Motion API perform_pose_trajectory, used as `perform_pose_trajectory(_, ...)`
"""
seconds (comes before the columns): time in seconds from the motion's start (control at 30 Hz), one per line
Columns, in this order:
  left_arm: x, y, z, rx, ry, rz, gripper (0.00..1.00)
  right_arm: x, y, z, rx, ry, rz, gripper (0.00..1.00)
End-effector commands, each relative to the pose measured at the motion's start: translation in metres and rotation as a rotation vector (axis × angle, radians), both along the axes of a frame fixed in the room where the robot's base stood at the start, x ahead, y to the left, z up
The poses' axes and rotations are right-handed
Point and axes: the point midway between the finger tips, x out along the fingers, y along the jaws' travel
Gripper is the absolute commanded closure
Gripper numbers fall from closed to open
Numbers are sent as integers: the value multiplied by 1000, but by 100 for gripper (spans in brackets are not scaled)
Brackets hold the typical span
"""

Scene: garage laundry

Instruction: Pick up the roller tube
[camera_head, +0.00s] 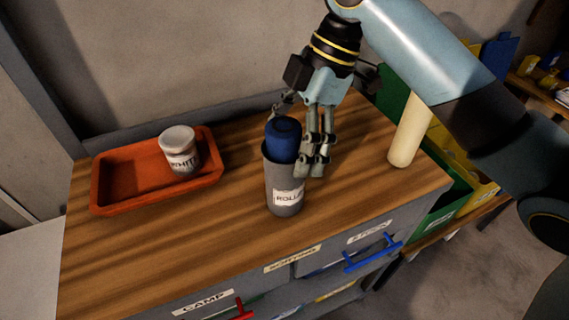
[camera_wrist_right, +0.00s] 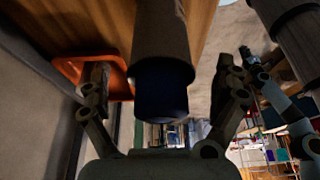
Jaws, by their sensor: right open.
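The roller tube (camera_head: 284,188) is a grey cylinder with a white label reading "ROLL", upright on the wooden top near its front edge. A dark blue roll (camera_head: 283,135) sticks out of its top. My right gripper (camera_head: 293,142) is open beside the upper part of the tube, fingers pointing down, one at the far left side and others at the right. In the right wrist view, the tube (camera_wrist_right: 161,38) and its blue end (camera_wrist_right: 162,95) lie between the spread fingers. Contact cannot be told. My left gripper is not in view.
A cream cylinder (camera_head: 409,137) stands at the right edge of the top. Drawers with a red handle and a blue handle (camera_head: 372,254) are below. The wood between tray and tube is clear.

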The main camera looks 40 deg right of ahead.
Motion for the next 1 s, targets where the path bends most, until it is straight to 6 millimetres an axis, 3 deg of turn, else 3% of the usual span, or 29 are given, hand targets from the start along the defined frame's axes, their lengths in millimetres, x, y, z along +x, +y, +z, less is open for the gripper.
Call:
perform_pose_trajectory(0.1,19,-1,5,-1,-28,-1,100,1,8,-17,4,2,-2,2)
perform_pose_trajectory(0.2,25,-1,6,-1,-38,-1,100,2,11,-27,2,2,-1,2)
perform_pose_trajectory(0.47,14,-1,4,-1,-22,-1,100,2,11,-30,0,0,0,2)
perform_pose_trajectory(1.0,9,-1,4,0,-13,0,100,3,11,-30,0,0,-1,71)
